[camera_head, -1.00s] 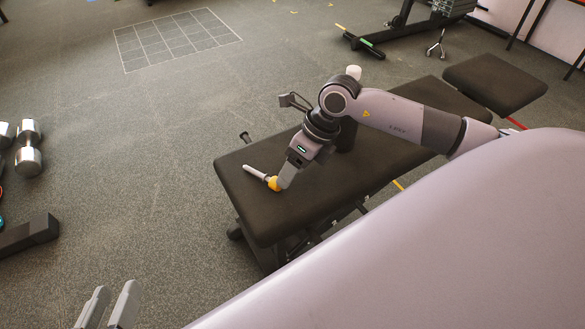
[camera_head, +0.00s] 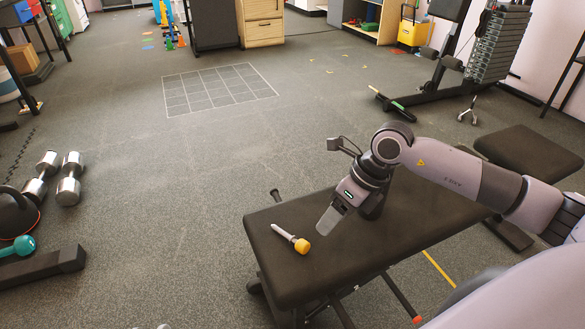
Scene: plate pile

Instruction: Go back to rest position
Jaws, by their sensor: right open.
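My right gripper (camera_head: 328,221) is open and empty, just above the black padded bench (camera_head: 395,250), with its fingers pointing down to the left. A silver pin with a yellow knob (camera_head: 292,239) lies on the bench's near left end. The gripper is to the right of the knob and apart from it. My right arm comes in from the right edge. Only a sliver of what seems to be my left gripper (camera_head: 164,326) shows at the bottom edge; its jaws are hidden.
A weight machine (camera_head: 495,45) stands at the back right. The floor left of the bench is clear, up to the white grid (camera_head: 220,90).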

